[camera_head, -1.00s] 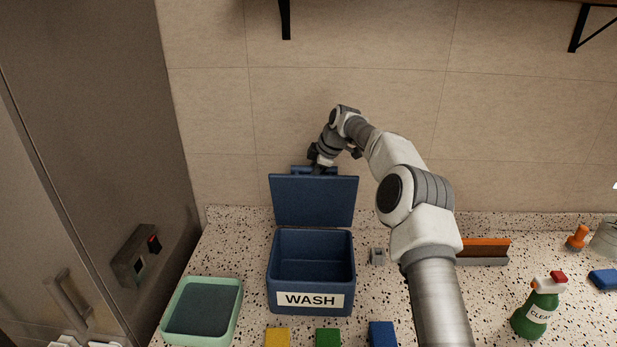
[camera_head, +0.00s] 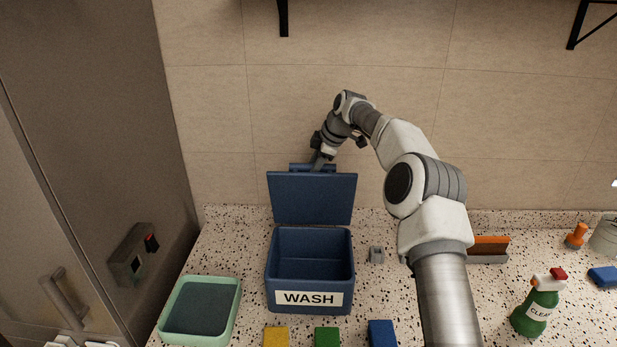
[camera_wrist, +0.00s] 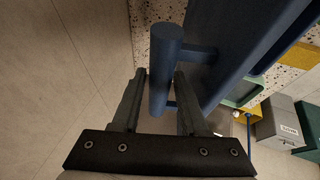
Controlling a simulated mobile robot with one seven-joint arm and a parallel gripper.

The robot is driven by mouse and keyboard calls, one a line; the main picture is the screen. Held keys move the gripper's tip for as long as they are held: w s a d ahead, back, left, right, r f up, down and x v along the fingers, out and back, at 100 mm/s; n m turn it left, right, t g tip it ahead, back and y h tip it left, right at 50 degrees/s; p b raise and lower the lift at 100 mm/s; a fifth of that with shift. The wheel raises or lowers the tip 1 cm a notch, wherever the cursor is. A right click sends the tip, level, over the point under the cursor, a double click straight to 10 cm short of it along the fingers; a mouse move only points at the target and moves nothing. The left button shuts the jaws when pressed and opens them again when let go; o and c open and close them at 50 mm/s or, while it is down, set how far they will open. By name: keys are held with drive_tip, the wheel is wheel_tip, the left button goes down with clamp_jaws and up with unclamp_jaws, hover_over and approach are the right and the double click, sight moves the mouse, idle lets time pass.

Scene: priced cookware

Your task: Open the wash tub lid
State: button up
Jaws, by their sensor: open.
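The blue wash tub (camera_head: 310,297) stands on the speckled counter with a white WASH label on its front. Its lid (camera_head: 312,198) is raised upright at the back, and the tub's inside shows empty. The lid's bar handle (camera_head: 299,167) is at the lid's top edge. My gripper (camera_head: 320,163) is at that handle, behind the top of the lid. In the wrist view, the blue handle (camera_wrist: 165,60) lies between the two open fingers of my gripper (camera_wrist: 160,85), with a gap visible beside it. The lid (camera_wrist: 235,40) fills the upper right there.
A green tray (camera_head: 231,312) stands left of the tub. Yellow (camera_head: 276,337), green (camera_head: 327,336) and blue (camera_head: 382,333) blocks lie in front. A green spray bottle (camera_head: 535,310) stands at right. The tiled wall (camera_head: 220,120) is close behind the lid.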

drive_tip(key=v, duration=1.4)
drive_tip(key=shift+b, duration=0.45)
drive_tip(key=shift+s+f, duration=0.1)
